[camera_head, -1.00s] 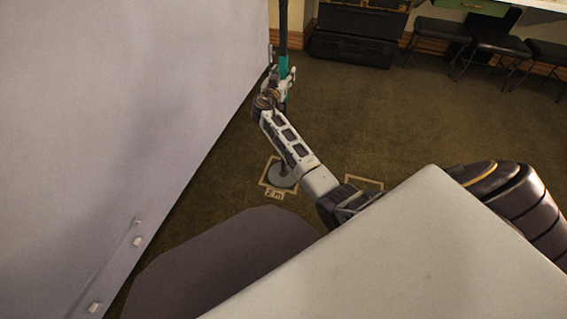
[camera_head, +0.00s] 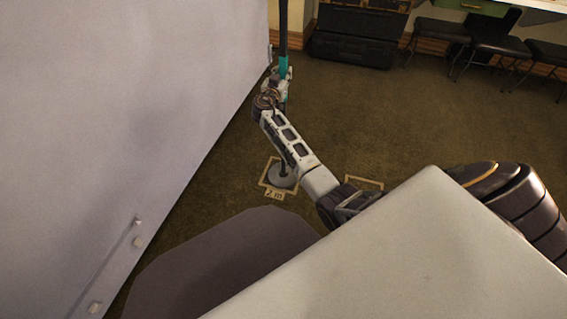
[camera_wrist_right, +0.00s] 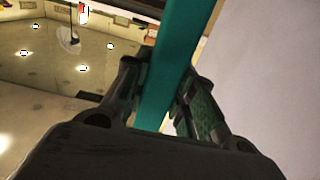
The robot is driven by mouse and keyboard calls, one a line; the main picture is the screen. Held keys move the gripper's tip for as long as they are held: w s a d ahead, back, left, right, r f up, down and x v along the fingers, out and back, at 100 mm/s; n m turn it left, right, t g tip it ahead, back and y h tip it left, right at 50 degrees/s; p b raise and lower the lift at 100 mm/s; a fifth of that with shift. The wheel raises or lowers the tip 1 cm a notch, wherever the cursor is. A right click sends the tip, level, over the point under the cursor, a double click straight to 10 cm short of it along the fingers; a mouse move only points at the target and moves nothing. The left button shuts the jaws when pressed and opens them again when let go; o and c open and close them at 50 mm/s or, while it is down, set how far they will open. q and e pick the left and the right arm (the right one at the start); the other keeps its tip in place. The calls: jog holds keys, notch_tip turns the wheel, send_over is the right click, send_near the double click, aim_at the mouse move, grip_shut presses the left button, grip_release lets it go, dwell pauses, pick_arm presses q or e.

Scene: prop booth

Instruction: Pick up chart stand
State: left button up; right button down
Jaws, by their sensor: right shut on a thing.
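The chart stand (camera_head: 283,42) is a thin upright pole, dark with a teal section, on a round grey base (camera_head: 281,176) inside a taped floor square. The base appears to rest on the floor. My right gripper (camera_head: 279,76) is at the teal section, partly hidden by my own wrist. In the right wrist view the teal pole (camera_wrist_right: 176,65) runs between the two fingers of the right gripper (camera_wrist_right: 172,100), which are shut on it. The stand's top is out of the head view. My left gripper is not in view.
A large pale panel (camera_head: 120,100) stands close on the left of the pole. Another taped square (camera_head: 363,184) lies to the right. Black cases (camera_head: 352,45) and dark stools (camera_head: 500,46) stand at the back. Open carpet (camera_head: 430,120) lies to the right.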

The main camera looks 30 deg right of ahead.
aim_at(282, 50)
jog(key=shift+r, duration=0.2)
jog(key=shift+r, duration=0.4)
jog(key=shift+r+p, duration=0.35)
jog(key=shift+r, duration=0.25)
notch_tip(282, 50, up, 4)
jog(key=shift+r+p, duration=0.1)
jog(key=shift+p, duration=0.5)
jog(key=shift+r+p, duration=0.45)
jog(key=shift+r, duration=1.1)
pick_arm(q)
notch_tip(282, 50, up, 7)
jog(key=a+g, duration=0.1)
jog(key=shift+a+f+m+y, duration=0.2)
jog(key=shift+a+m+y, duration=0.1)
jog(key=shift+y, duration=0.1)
pick_arm(e)
jog(key=shift+r, duration=0.35)
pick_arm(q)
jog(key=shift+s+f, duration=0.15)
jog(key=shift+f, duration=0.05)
